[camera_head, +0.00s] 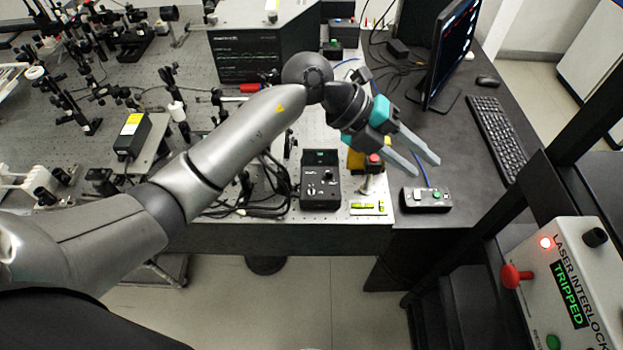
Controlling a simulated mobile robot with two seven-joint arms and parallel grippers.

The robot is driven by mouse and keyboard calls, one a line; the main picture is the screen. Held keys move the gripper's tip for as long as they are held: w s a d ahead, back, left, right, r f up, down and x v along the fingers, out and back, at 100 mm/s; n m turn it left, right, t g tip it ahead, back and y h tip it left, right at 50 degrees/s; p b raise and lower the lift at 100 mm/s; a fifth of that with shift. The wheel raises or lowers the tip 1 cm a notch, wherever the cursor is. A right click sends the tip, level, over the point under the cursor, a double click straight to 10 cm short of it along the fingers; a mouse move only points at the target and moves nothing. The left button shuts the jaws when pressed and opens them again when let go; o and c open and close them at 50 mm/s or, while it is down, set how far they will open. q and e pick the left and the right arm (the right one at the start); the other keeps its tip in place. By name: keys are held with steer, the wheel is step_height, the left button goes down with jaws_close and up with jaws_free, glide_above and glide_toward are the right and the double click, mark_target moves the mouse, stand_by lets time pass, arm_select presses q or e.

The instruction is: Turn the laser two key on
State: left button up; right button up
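A black controller box (320,195) with a small green display, a knob and small silvery fittings on its face stands near the bench's front edge. One fitting may be a key switch, but it is too small to tell, and I can read no laser number on it. My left gripper (427,167) is open and empty, with two grey fingers apart. It hangs to the right of the box, above the area near a small black button box (426,199). My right gripper is out of view.
A laser interlock panel (572,290) at lower right reads TRIPPED, with a lit red light and red knob. Optics crowd the left bench; a monitor (452,45) and keyboard (497,135) stand right.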

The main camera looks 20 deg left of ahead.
arm_select(q)
steer(key=w+a+f+y, duration=0.2)
steer(key=a+f+y, duration=0.1)
steer(key=a+y, duration=0.4)
steer(key=n+y, duration=0.2)
steer(key=y, duration=0.2)
glide_toward(311, 186)
steer(key=shift+g, duration=0.3)
steer(key=f, duration=0.8)
steer(key=shift+w+f+p, duration=0.25)
steer(key=shift+p, duration=0.05)
steer(key=shift+c, duration=0.3)
jaws_close()
